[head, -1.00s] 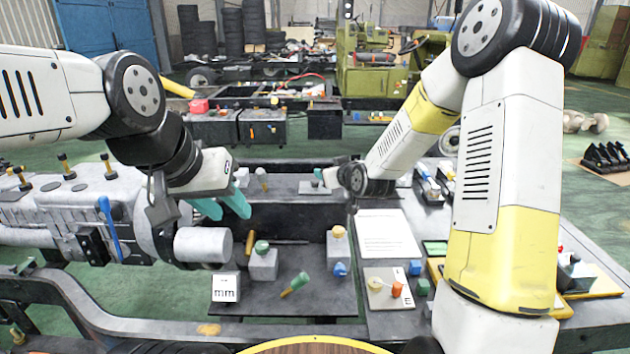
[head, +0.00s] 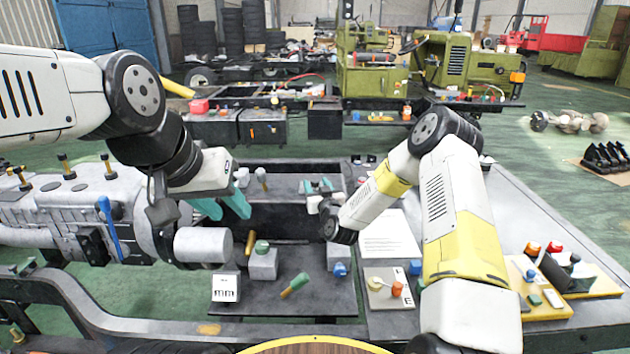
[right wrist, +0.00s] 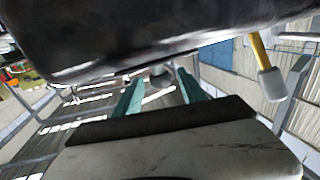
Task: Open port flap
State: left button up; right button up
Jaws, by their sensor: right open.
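I cannot single out a port flap for certain in either view. My right gripper (head: 319,186) is open over the far dark shelf (head: 285,180) in the head view, its two teal fingers spread apart. The right wrist view shows the same open fingers (right wrist: 160,82), with a small grey rounded piece (right wrist: 158,77) between or behind them; I cannot tell whether they touch it. A large dark surface (right wrist: 130,38) fills the top of that view. My left gripper (head: 228,210) is open and empty beside the grey cylinder, above the dark chassis.
A grey cylindrical unit (head: 203,245) is at left. The near dark plate (head: 265,300) bears small blocks and a green-tipped handle (head: 295,285). A white sheet (head: 388,236) lies at right. A yellow rod with a grey end (right wrist: 268,75) shows at right in the right wrist view.

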jog(key=shift+x, duration=1.05)
grip_shut()
dwell(0.6)
